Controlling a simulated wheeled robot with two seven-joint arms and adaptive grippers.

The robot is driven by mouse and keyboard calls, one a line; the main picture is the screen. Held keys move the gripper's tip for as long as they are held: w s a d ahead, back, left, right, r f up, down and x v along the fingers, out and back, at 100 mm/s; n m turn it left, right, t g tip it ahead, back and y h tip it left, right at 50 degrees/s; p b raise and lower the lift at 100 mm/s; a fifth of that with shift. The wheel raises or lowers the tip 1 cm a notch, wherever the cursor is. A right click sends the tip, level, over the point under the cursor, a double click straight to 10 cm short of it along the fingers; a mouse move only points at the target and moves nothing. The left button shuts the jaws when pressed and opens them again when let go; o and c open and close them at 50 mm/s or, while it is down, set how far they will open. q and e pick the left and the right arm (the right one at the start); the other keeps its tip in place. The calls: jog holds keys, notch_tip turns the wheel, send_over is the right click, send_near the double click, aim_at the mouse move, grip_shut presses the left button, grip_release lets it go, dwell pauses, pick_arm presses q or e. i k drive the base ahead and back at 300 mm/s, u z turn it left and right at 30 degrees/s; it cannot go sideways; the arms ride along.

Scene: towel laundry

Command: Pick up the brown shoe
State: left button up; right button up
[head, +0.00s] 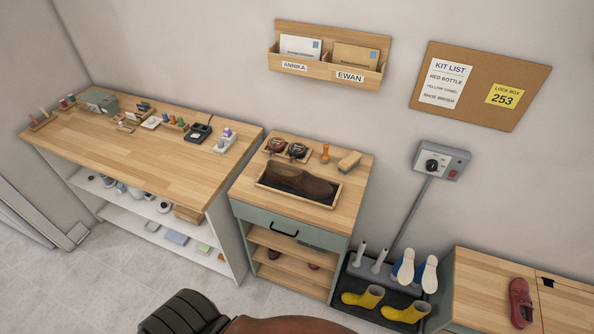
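The brown shoe (318,187) lies lengthwise in a shallow wooden tray (335,203) on top of the small green-fronted cabinet (347,219). Neither of my grippers is in view, and nothing is touching the shoe.
Two round tins (297,150), an orange-handled tool (325,153) and a brush (349,161) stand behind the tray. A long workbench (150,155) with small items is at left. Yellow boots (362,297) and a red shoe (520,302) are at right.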

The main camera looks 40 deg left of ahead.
aim_at(277, 173)
jog(key=i, duration=1.15)
jog(key=u, duration=2.1)
